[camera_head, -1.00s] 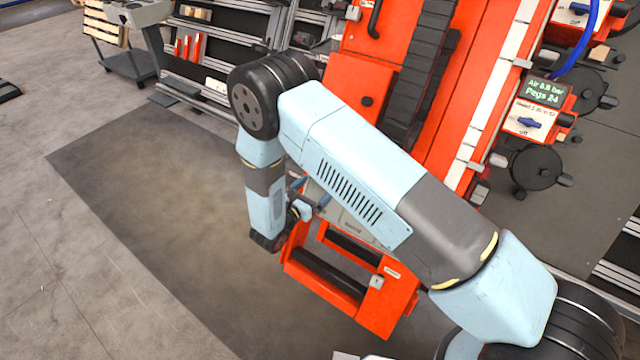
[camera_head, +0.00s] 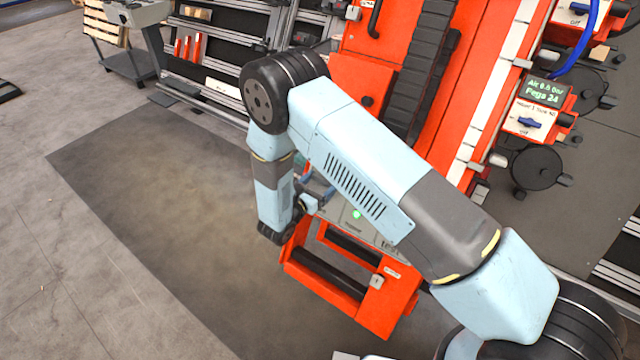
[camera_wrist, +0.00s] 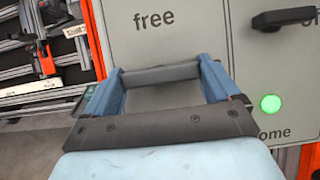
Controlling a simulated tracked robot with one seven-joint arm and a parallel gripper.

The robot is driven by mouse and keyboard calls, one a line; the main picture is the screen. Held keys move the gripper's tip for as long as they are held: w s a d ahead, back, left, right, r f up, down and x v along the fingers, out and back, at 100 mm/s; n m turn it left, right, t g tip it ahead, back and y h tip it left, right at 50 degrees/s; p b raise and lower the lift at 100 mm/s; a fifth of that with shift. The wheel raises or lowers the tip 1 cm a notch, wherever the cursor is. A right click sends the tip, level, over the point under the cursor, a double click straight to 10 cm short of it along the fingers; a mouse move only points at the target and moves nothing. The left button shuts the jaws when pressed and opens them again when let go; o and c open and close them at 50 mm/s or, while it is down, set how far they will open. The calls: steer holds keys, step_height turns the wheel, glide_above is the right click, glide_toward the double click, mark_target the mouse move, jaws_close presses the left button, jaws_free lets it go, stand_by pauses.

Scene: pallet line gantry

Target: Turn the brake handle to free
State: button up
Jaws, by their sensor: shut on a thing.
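My gripper (camera_wrist: 161,72) shows in the wrist view with its two blue fingers apart and a dark grey bar between them. This bar looks like the brake handle (camera_wrist: 161,75), and the fingers are shut on its ends. It lies nearly level in front of a grey panel (camera_wrist: 190,22), just below the printed word "free" (camera_wrist: 154,19). The handle's pivot and any other position label are hidden behind my gripper. In the head view my forearm covers much of the handle area, and the handle cannot be made out.
A lit green lamp (camera_wrist: 271,104) is beside the partly hidden word "home". In the head view, an orange frame with dark rollers (camera_head: 335,272) stands below the panel. Open floor (camera_head: 150,210) lies left.

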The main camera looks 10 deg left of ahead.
steer(key=shift+a+m+h, duration=0.1)
steer(key=shift+m+h, duration=0.2)
steer(key=shift+m, duration=0.3)
steer(key=shift+c, duration=0.4)
steer(key=m+g+h, duration=0.1)
steer(key=m, duration=0.3)
steer(key=shift+a+h, duration=0.1)
steer(key=shift+h, duration=0.3)
steer(key=m+g+h, duration=0.1)
steer(key=m, duration=0.2)
steer(key=m+g+h, duration=0.1)
steer(key=m+g, duration=0.1)
steer(key=m, duration=0.1)
steer(key=shift+w+a+r+m, duration=0.1)
steer(key=shift+m, duration=0.3)
steer(key=m+g, duration=0.2)
steer(key=m, duration=0.3)
steer(key=shift+g, duration=0.4)
steer(key=m+g, duration=0.1)
steer(key=m, duration=0.3)
steer(key=shift+r+g+y, duration=0.1)
steer(key=shift+g+y, duration=0.2)
steer(key=shift+g, duration=0.1)
steer(key=shift+m, duration=0.3)
steer(key=o, duration=0.8)
